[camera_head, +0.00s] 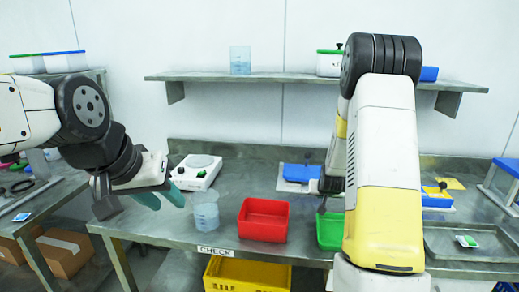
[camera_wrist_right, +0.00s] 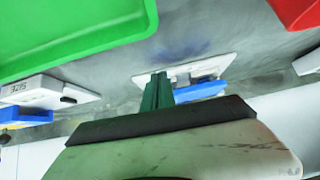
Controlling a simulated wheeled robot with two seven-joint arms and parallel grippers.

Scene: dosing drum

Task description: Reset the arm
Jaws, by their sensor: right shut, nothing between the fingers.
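My left gripper (camera_head: 160,197) comes in from the left over the table's front left edge, its two teal fingers apart with nothing between them. It is to the left of a clear beaker (camera_head: 205,212) on the table. My right arm (camera_head: 385,160) hangs down in front of the green bin and hides much of it. In the right wrist view my right gripper (camera_wrist_right: 157,92) has its dark green fingers together and empty. The green bin (camera_head: 330,230) is beside it, and fills the upper left of the right wrist view (camera_wrist_right: 70,35).
A red bin (camera_head: 263,220) stands left of the green one. A white scale (camera_head: 196,173) and a blue item on a white base (camera_head: 298,173) are behind. A metal tray (camera_head: 470,241) is at the right. A shelf (camera_head: 280,76) runs above; a yellow crate (camera_head: 245,274) is below.

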